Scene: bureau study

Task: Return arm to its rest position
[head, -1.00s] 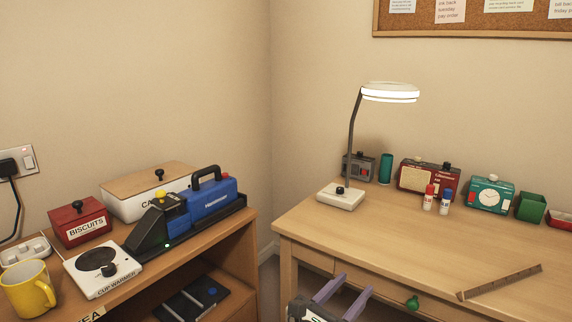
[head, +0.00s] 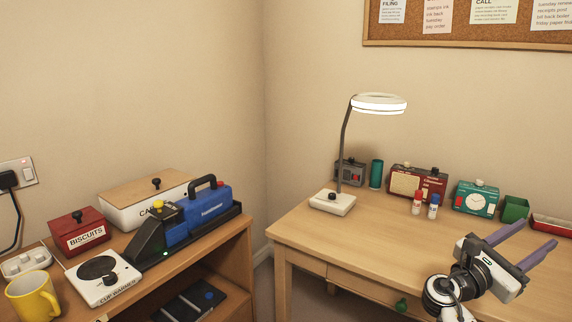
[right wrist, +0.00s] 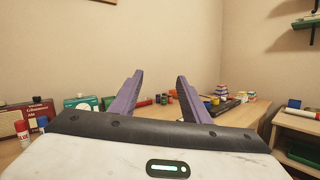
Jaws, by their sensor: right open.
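My right gripper (head: 522,246) is over the right part of the desk (head: 310,240) in the head view, its purple fingers spread apart and pointing to the upper right. Nothing is between the fingers. In the right wrist view the gripper (right wrist: 158,85) is also open and empty, with small items on the desk showing beyond the fingers. My left gripper is not in view.
A low cabinet at left holds a blue machine (head: 203,210) and a yellow mug (head: 33,297).

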